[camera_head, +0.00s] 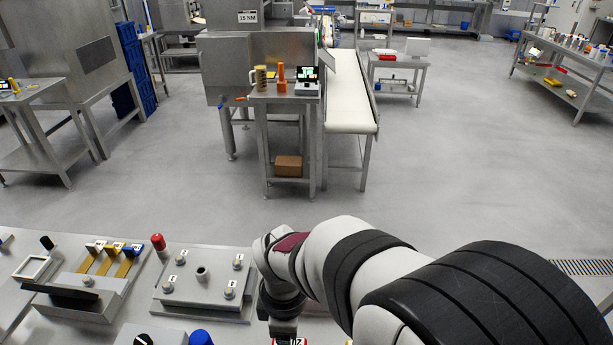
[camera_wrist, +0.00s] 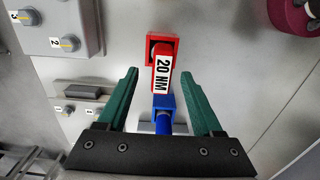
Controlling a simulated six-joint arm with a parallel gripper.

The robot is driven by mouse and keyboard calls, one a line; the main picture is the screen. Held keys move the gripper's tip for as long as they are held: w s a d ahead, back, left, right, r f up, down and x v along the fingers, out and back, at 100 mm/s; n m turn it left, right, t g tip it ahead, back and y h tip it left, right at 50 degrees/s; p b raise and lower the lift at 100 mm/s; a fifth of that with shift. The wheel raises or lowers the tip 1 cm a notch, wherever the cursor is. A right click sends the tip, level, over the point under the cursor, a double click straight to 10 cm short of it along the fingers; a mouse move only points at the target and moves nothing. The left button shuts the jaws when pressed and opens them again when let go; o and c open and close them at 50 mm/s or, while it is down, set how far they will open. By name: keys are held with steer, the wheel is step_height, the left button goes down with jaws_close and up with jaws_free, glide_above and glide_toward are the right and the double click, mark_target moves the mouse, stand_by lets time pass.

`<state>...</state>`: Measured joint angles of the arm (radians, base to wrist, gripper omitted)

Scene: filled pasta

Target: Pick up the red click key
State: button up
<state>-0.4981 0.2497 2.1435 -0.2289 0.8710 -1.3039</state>
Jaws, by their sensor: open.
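The red click key (camera_wrist: 165,43) is in the wrist view, with a white "20 NM" label along it. Its label end lies between the tips of my gripper's green fingers (camera_wrist: 160,73), with a visible gap on each side. A blue part (camera_wrist: 163,104) sits directly below it in the picture, between the fingers; I cannot tell whether they are joined. My gripper is open and holds nothing. In the head view my gripper (camera_head: 279,318) points down over the bench, and only a red, labelled sliver (camera_head: 291,342) shows at the bottom edge below it.
A plate with numbered fittings (camera_head: 205,285) lies left of my gripper in the head view, with a red-capped post (camera_head: 158,242) behind it. A rack with yellow-shafted tools (camera_head: 88,292) stands farther left. A blue knob (camera_head: 200,338) is at the bottom edge.

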step_height(320, 180, down, 6)
steer(key=shift+s+r, duration=0.1)
steer(key=shift+r, duration=0.1)
jaws_close()
